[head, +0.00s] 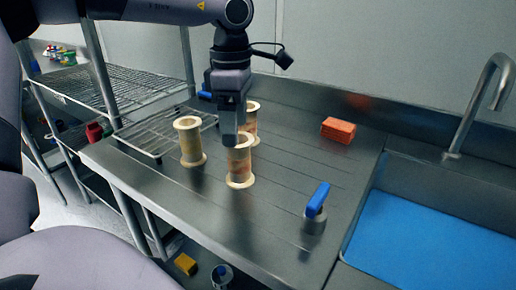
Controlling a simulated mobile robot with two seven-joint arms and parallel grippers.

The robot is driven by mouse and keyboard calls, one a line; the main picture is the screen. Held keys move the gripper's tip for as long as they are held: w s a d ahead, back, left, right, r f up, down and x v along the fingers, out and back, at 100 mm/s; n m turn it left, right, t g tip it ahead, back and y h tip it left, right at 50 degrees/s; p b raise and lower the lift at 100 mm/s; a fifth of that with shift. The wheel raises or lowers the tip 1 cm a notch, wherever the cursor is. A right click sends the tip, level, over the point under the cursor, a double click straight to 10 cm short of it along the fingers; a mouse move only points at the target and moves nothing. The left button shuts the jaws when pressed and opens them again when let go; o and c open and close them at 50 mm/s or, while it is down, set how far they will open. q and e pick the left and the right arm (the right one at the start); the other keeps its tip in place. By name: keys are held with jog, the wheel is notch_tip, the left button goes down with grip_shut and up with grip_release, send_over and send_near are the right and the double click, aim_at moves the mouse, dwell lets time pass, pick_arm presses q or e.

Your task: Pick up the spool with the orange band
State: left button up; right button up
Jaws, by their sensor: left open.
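Three cream spools with wide end flanges stand upright on the grooved steel counter (285,185). One is at the left (190,143), one at the front (240,163), and one behind it (250,124). All have tan to orange-brown middles, and I cannot tell clearly which bears the orange band. My left gripper (233,137) points down at the top of the front spool and hides part of its upper flange and of the back spool. It is open, holding nothing. Whether it touches the front spool is unclear. My right gripper is not in view.
An orange block (338,130) lies toward the back wall. A blue-handled metal fitting (316,208) stands at the front right. A sink with a blue bottom (420,240) and a tap (480,105) are at right. A wire rack (160,133) lies behind the left spool.

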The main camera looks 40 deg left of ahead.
aim_at(239, 149)
pick_arm(q)
jog(key=shift+w, duration=0.35)
jog(key=shift+w+f, duration=0.1)
jog(key=shift+f, duration=0.1)
notch_tip(239, 149, down, 7)
jog(key=shift+r, duration=0.15)
jog(key=c, duration=0.8)
jog(key=shift+r, duration=0.1)
jog(key=shift+c, duration=0.5)
